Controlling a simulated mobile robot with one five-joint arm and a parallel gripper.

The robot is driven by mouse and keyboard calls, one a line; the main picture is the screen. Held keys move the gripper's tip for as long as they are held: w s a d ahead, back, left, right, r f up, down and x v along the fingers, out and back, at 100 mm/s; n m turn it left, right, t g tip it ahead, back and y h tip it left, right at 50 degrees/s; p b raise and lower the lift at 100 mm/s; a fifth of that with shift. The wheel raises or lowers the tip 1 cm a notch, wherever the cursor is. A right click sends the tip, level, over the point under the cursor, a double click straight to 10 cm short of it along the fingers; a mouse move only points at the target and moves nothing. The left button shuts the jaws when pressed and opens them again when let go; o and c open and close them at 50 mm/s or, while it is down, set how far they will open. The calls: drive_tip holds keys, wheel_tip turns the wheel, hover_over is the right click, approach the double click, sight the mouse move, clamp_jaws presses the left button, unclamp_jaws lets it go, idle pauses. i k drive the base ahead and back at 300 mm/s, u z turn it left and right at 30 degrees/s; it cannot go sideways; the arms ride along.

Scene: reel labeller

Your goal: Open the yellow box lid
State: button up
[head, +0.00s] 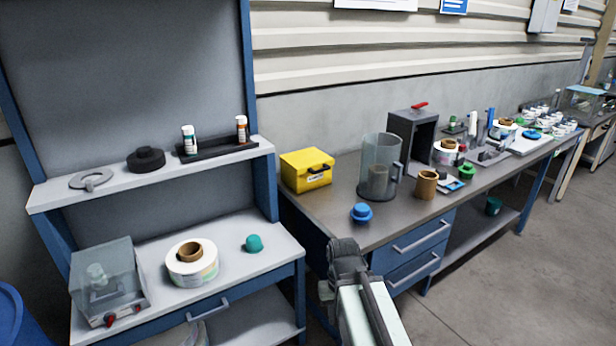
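The yellow box (306,171) stands on the left end of the dark workbench, near the wall. Its lid (305,158) looks shut, and a dark handle or latch shows on its front. My gripper (345,250) is at the lower middle of the picture, in front of the bench edge. It is below and to the right of the box and well apart from it. I see it from behind, so its fingers are hidden and I cannot tell whether it is open or shut.
A clear jug (379,165), a blue knob (361,212) and a brown cup (426,185) stand right of the box. A dark open cabinet (413,140) is behind them. A shelf unit (150,175) rises on the left. Bench top just in front of the box is clear.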

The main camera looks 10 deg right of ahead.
sight(312, 160)
drive_tip(key=z, duration=0.15)
drive_tip(key=i, duration=0.95)
drive_tip(key=u, duration=0.1)
